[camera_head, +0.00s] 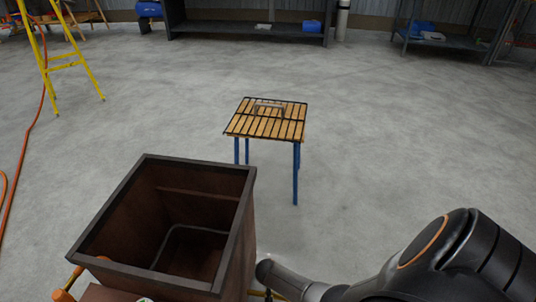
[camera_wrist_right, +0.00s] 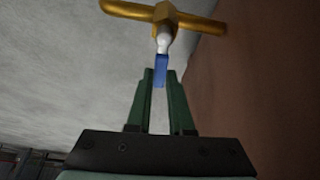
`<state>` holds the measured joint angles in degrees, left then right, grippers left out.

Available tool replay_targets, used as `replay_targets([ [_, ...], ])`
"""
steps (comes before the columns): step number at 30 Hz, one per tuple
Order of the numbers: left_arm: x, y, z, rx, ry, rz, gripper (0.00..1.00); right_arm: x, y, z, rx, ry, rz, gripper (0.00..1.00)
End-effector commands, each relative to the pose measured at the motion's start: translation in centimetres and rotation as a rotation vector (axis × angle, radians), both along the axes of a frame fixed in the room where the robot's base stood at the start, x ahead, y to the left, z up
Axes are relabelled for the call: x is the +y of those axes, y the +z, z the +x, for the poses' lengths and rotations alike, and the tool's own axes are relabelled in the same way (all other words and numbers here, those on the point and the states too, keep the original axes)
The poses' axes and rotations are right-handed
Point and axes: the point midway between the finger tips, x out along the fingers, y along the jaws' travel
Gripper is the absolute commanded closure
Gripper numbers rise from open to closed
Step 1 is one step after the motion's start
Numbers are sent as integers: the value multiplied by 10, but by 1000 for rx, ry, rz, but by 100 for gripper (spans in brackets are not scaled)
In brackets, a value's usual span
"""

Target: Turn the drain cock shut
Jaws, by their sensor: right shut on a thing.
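The drain cock (camera_wrist_right: 165,15) shows at the top of the right wrist view, as a brass T-shaped body with a pale stem and a blue lever (camera_wrist_right: 160,75). My right gripper (camera_wrist_right: 160,73) is shut on the blue lever, between its green fingers. The brown wall of the open-topped tank (camera_head: 240,237) stands right beside the cock. In the head view my right arm reaches in from the right to the tank's lower right side. The gripper and most of the cock are hidden there. My left gripper is not in view.
A slatted stool (camera_head: 264,120) with blue legs stands beyond the tank, with a small grey thing on top. A yellow ladder (camera_head: 66,62) and an orange hose (camera_head: 30,140) are at the left. Shelves (camera_head: 250,30) line the back. The concrete floor between is clear.

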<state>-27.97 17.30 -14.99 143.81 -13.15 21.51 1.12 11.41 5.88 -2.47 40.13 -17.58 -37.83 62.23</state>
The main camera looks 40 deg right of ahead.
Motion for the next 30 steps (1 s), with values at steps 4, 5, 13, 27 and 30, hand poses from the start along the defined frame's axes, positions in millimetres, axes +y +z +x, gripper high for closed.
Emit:
replay_targets([
  [4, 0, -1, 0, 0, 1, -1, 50, 0, -1, -4, 2, -56, 1, 100],
  [5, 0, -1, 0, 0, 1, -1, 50, 0, -1, -4, 2, -64, 1, 100],
  [13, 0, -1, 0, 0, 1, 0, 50, -1, -1, -6, 1, -101, 0, 100],
  [27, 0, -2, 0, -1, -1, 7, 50, -1, 0, -6, 1, -102, 0, 67],
  [30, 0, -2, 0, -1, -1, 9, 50, -1, 0, -6, 1, -102, 0, 56],
])
